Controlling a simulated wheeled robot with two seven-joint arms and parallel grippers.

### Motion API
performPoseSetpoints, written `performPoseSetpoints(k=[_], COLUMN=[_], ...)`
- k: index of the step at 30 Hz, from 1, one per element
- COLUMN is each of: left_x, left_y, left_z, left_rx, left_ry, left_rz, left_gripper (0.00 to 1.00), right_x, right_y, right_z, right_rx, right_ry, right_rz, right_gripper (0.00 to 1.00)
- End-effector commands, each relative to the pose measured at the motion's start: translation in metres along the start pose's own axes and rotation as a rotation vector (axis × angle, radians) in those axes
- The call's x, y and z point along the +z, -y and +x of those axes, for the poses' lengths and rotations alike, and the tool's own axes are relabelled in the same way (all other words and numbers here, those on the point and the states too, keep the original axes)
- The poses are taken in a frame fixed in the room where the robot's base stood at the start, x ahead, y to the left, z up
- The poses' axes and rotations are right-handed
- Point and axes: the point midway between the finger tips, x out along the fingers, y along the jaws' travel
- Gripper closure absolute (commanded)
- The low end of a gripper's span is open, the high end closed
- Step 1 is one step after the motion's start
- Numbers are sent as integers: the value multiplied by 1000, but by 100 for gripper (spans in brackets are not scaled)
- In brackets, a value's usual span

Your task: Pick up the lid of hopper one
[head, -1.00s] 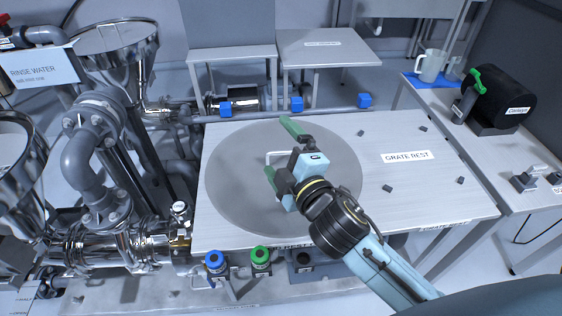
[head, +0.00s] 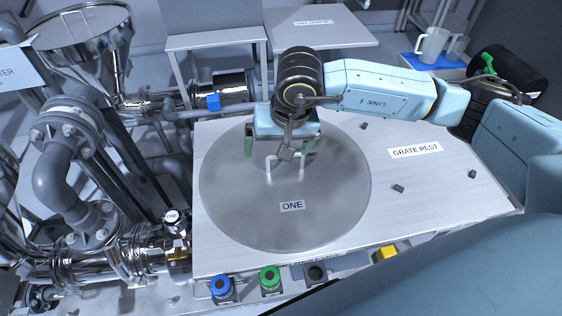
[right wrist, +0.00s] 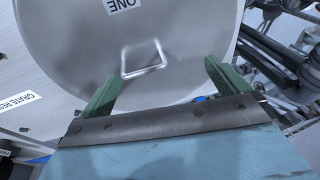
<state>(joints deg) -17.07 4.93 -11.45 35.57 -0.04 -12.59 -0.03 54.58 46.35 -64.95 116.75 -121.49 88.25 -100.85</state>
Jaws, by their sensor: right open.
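The lid of hopper one (head: 286,225) is a large round grey metal disc marked ONE, lying flat on the table. A pale square wire handle (head: 272,163) stands up near its middle; it also shows in the right wrist view (right wrist: 143,60). My right gripper (head: 276,152) is over the far part of the lid, pointing down. In the right wrist view its green fingers (right wrist: 160,80) are spread wide and empty, with the handle ahead of the gap between them. It is not clear how far the fingertips are above the lid. My left gripper is not in view.
The metal table (head: 430,190) has a GRATE REST label (head: 415,151) and several small dark studs on its clear right side. Steel pipes and a funnel (head: 84,35) stand at the left. Blue (head: 222,289) and green (head: 270,279) knobs sit below the front edge.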

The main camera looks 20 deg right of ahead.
Motion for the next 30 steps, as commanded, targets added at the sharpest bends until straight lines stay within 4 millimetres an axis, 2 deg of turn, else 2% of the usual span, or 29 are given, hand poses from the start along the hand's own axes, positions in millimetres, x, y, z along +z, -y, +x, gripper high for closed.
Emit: performPoseSetpoints(k=[1,3,6,15,23,30], left_x=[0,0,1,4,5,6], left_y=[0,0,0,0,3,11], left_z=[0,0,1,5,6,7], left_rx=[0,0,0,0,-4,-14], left_ry=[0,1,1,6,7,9], left_rz=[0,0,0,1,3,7], left_gripper=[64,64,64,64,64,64], right_x=[-10,-18,-23,-27,-29,-32], right_y=[-12,-24,-32,-39,-40,-43], right_z=[-4,-5,2,57,77,113], right_rx=[56,111,143,142,139,139], right_ry=[-35,-62,-75,-74,-75,-72], right_rz=[-21,-41,-50,-50,-51,-49], right_gripper=[0,0,0,0,0,0])
